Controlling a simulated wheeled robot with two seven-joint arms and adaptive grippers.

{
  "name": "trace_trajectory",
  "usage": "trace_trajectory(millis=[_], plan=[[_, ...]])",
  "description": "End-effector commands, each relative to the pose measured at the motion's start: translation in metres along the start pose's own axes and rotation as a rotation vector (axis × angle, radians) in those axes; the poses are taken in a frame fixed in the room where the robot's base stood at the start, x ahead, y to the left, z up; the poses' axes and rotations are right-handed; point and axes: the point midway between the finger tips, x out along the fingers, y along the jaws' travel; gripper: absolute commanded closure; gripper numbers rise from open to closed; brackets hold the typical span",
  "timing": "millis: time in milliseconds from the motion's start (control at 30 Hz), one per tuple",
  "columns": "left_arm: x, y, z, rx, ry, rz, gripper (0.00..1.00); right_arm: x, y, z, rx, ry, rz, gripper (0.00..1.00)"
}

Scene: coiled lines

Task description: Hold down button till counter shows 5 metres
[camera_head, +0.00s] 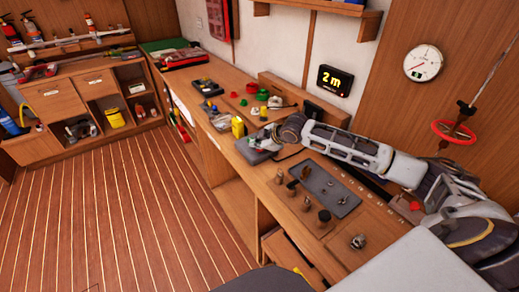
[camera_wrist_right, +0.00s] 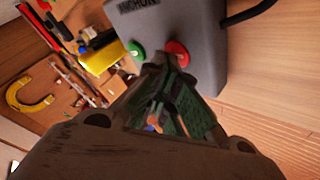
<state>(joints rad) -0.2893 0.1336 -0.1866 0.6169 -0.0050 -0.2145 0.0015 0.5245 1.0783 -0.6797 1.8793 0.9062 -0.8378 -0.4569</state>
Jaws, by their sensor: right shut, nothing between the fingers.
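The counter (camera_head: 334,81) on the back wall is a black display reading "2 m" in yellow. A grey control box (camera_wrist_right: 212,30) with a lettered label carries a green button (camera_wrist_right: 136,49) and a red button (camera_wrist_right: 177,51). In the head view the box (camera_head: 250,155) sits on the bench, partly hidden by my gripper. My right gripper (camera_head: 264,141) is shut and empty over the box. In the wrist view its fingertips (camera_wrist_right: 163,60) are between the two buttons, overlapping the red one's lower edge. I cannot tell whether they touch a button. My left gripper is not in view.
A yellow container (camera_head: 238,127) stands just left of the box. A grey mat (camera_head: 325,185) with knobbed items lies to the right. A red handwheel (camera_head: 453,132) and round gauge (camera_head: 422,63) are at right. A black cable (camera_wrist_right: 248,12) leaves the box.

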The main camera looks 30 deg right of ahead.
Motion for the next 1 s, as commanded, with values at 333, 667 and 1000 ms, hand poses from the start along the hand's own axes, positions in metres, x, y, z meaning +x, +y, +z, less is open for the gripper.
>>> trace_trajectory(millis=[333,667,1000], plan=[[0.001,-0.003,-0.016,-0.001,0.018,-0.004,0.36,0.001,-0.001,0.001,0.0,-0.002,-0.002,1.0],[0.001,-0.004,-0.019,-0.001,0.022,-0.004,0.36,0.001,-0.001,0.001,0.0,-0.002,-0.002,1.0],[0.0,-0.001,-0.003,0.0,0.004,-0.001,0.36,0.001,-0.001,0.001,0.0,-0.002,-0.002,1.0]])
